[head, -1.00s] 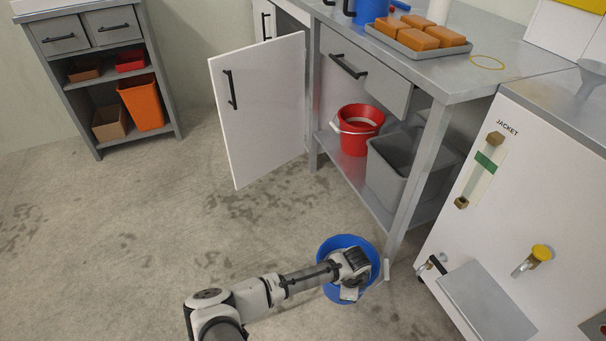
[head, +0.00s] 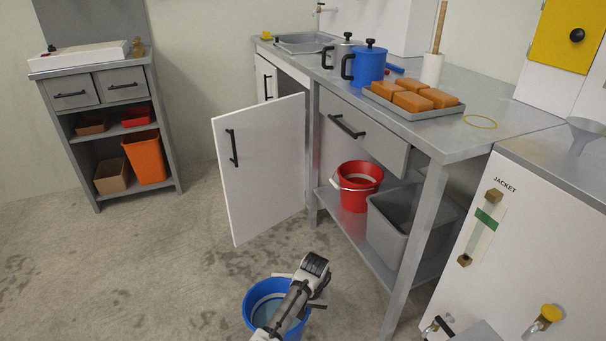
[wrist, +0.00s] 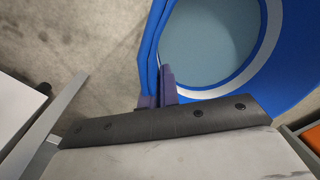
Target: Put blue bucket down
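The blue bucket (head: 254,298) is at the bottom middle of the head view, over the floor in front of the open cupboard door. It looks upright, with a pale band inside and a lighter blue interior. My gripper (head: 301,289) is over its right side. In the wrist view the two purple fingers (wrist: 157,88) are either side of the bucket's rim (wrist: 150,55) and look closed on it. The bucket's base is hidden, so I cannot tell whether it touches the floor.
The white cupboard door (head: 262,165) stands open. The steel bench (head: 470,140) has a red bucket (head: 357,187) and a grey bin (head: 398,225) on its lower shelf. The white jacketed machine (head: 520,240) is at the right. The concrete floor (head: 140,270) at left is clear.

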